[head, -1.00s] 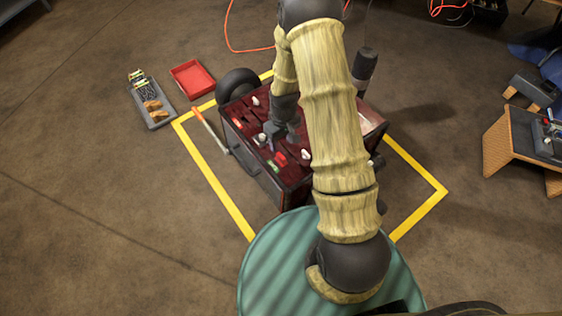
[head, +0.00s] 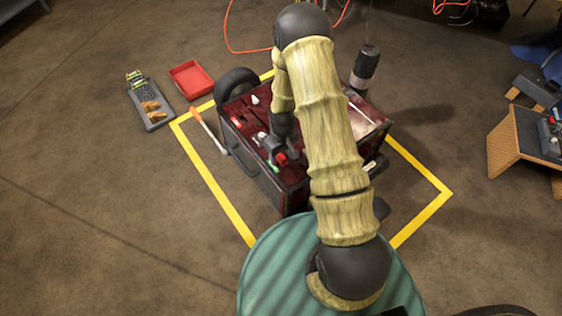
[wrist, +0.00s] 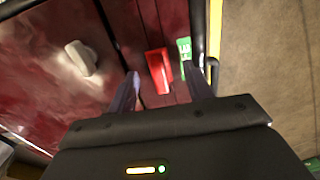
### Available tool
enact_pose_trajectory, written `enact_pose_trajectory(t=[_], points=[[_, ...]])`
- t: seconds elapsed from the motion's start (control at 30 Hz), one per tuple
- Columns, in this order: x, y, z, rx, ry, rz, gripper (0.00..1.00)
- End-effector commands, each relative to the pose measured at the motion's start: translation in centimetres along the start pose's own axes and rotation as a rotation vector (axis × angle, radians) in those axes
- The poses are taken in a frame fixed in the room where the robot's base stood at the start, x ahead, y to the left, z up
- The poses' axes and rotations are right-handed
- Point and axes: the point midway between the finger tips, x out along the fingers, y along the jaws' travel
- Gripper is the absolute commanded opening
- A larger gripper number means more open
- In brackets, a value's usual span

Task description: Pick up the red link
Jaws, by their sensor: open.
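The red link (wrist: 158,70) is a small red block lying on the dark red top of the cart (head: 296,188). In the wrist view it shows between the two fingertips of my gripper (wrist: 161,75), which are open and apart with nothing held. Whether the fingers are level with the link or above it, I cannot tell. In the head view the red link (head: 281,158) shows just below the dark end of my gripper (head: 275,146), partly hidden by it.
A green labelled piece (wrist: 184,47) lies right beside the red link, close to the right finger. A pale knob (wrist: 82,58) stands to the left on the cart top. A red tray (head: 192,79) and a grey tray (head: 150,106) lie on the floor at left.

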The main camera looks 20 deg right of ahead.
Motion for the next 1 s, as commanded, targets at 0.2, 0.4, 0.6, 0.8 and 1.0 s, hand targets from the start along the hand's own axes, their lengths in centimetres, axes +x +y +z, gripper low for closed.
enact_pose_trajectory(t=[0.2, 0.4, 0.6, 0.8, 1.0], points=[[1.01, 0.02, -0.05, 0.0, 0.002, 0.001, 0.51], [0.97, 0.01, -0.04, 0.0, 0.001, 0.001, 0.51], [0.96, 0.01, -0.04, 0.0, 0.001, 0.0, 0.51], [0.96, 0.0, -0.04, 0.0, 0.001, 0.0, 0.18], [0.96, 0.01, -0.04, 0.0, 0.001, 0.001, 0.02]])
